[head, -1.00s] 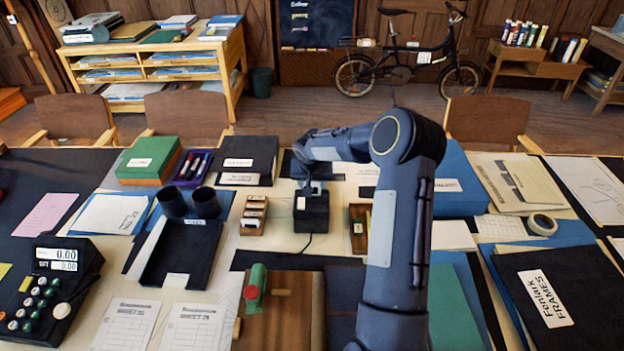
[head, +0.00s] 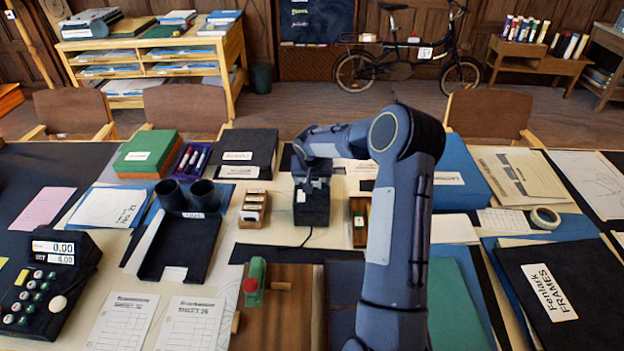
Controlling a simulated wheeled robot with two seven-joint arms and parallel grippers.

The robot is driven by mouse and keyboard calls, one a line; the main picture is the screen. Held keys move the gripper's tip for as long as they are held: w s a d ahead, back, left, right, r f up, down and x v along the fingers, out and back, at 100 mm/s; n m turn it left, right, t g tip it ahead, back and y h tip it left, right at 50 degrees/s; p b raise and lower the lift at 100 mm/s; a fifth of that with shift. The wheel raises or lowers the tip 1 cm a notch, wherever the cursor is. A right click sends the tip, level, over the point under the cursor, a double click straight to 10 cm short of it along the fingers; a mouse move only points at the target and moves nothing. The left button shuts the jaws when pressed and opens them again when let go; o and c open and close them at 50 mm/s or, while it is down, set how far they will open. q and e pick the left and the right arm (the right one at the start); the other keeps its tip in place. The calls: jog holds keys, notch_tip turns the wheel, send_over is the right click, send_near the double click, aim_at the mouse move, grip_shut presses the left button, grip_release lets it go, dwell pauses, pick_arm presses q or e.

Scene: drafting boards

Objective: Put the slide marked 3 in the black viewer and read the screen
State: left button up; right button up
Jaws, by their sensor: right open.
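The black viewer (head: 311,210) stands near the middle of the table, with a cord running from its front. My right gripper (head: 312,186) is directly above the viewer's top, close to it, and is open. Whether it touches the viewer, or whether a slide is in the viewer's top, I cannot tell. A wooden slide box (head: 251,222) to the left of the viewer holds several pale-labelled slides. The marks on them are too small to read. The viewer's screen is not readable here. My left gripper is not in view.
A green-handled tool (head: 255,280) lies on a brown board in front. Blue boxes and folders crowd the right.

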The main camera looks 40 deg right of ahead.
jog(key=b+v, duration=0.1)
jog(key=v, duration=0.6)
jog(key=shift+a+r, duration=0.15)
jog(key=shift+r, duration=0.2)
jog(key=shift+s+f, duration=0.1)
jog(key=shift+s, duration=0.1)
